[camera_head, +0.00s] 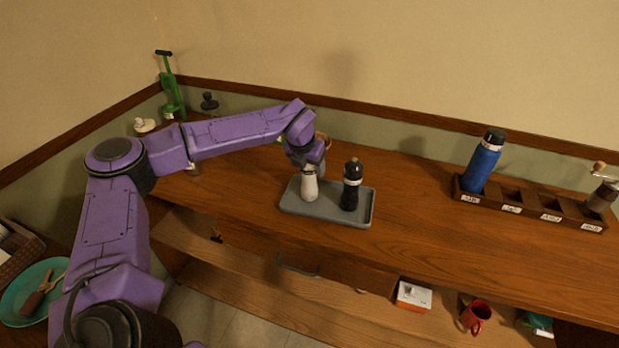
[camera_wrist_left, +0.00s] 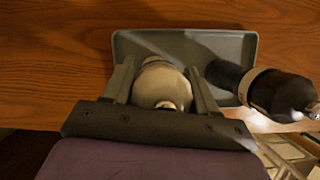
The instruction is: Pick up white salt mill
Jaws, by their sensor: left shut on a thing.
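The white salt mill (camera_head: 309,187) stands upright on the left part of a grey tray (camera_head: 333,213) on the wooden counter. My left gripper (camera_head: 308,165) reaches it from above and is shut on its upper part. In the left wrist view the mill's pale rounded top (camera_wrist_left: 161,84) sits between the two fingers of the gripper (camera_wrist_left: 160,88). Its lower body is partly hidden there. A black mill (camera_head: 351,186) stands on the same tray, just right of the white one. My right gripper is not in view.
A blue bottle (camera_head: 482,163) stands in a labelled wooden rack (camera_head: 530,208) to the right. A green tool (camera_head: 170,90) stands at the back left. The counter between tray and rack is clear.

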